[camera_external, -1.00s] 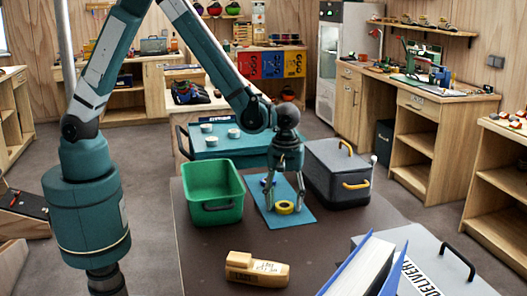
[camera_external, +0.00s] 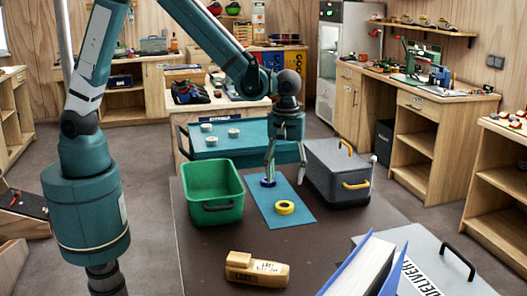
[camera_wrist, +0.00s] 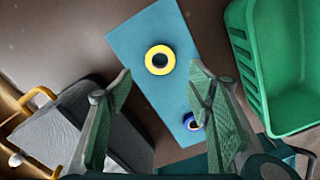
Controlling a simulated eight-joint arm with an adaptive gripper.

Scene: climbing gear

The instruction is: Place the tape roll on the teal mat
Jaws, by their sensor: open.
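The teal mat (camera_external: 300,213) lies flat on the dark table. A yellow tape roll (camera_external: 284,207) with a pale inner ring and dark hole lies flat on it; it also shows in the wrist view (camera_wrist: 160,60). A blue roll (camera_external: 268,183) lies towards the mat's far end and also shows in the wrist view (camera_wrist: 191,121), partly behind a finger. My gripper (camera_external: 285,180) is open and empty above the far part of the mat. In the wrist view its fingers are wide apart (camera_wrist: 160,74), with the yellow roll beyond the gap between the tips.
A green bin (camera_external: 212,192) stands left of the mat, and a grey box with yellow handles (camera_external: 338,172) stands right. A tan block-like object (camera_external: 257,269) lies at the front, near a blue binder (camera_external: 360,264). A teal cart tray (camera_external: 243,151) with white rolls is behind.

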